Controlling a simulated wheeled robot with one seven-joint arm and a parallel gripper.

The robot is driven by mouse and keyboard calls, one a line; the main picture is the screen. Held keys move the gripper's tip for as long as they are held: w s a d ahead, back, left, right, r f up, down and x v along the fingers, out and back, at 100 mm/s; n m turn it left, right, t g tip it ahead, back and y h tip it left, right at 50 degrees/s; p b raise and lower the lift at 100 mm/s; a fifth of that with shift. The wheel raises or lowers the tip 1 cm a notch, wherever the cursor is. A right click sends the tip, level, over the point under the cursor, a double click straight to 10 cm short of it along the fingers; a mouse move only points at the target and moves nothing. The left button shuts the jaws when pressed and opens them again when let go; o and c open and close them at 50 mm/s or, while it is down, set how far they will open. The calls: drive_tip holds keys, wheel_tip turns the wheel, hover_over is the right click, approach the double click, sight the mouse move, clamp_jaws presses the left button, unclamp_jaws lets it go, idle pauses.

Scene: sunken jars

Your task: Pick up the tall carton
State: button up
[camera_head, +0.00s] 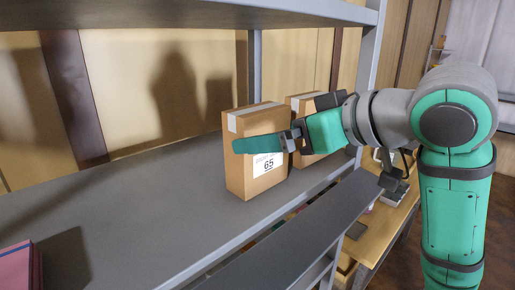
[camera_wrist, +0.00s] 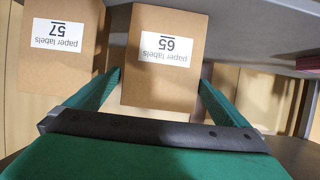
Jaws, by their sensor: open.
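A tall brown carton (camera_head: 262,185) with a white label reading "paper labels 65" stands upright on the grey shelf. In the wrist view this carton (camera_wrist: 158,88) appears upside down, with its body between the two green fingers. My gripper (camera_head: 240,145) is open, one finger crossing the carton's label side in the head view; the other finger is hidden there. In the wrist view the fingers of my gripper (camera_wrist: 159,80) lie on either side of the carton; a gap shows at the left finger, and contact on the right is unclear.
A similar carton labelled 57 (camera_head: 309,159) stands close behind to the right; it is at the left in the wrist view (camera_wrist: 50,70). A shelf board (camera_head: 200,12) is overhead and a grey post (camera_head: 368,50) is at right. A reddish object (camera_head: 22,268) sits at lower left.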

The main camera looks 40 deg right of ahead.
drive_tip(key=x, duration=0.4)
drive_tip(key=shift+a+f, duration=0.15)
drive_tip(key=shift+f, duration=0.2)
drive_tip(key=shift+w+f, duration=0.15)
drive_tip(key=shift+w, duration=0.35)
drive_tip(key=c, duration=1)
